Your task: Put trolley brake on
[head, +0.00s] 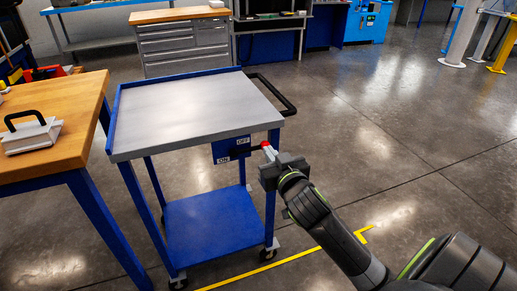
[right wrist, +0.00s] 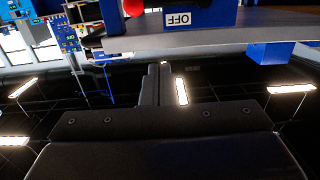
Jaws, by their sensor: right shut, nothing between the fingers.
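The trolley (head: 190,105) has a grey top and blue frame. A blue brake plate (head: 230,149) on its side carries an OFF label (head: 243,141) above and an ON label (head: 223,161) below. A dark lever with a red knob (head: 265,145) sticks out to the right, near OFF height. My right gripper (head: 269,153) is at the knob; whether it touches cannot be told. In the right wrist view its fingers (right wrist: 155,85) are shut and empty, with the red knob (right wrist: 134,7) and OFF label (right wrist: 178,18) at the top edge. My left gripper is not in view.
A wooden bench (head: 50,110) with a handled grey block (head: 32,133) stands left of the trolley. The trolley's black push handle (head: 284,95) juts out at its right. A drawer cabinet (head: 183,42) stands behind. The floor right of the trolley is open.

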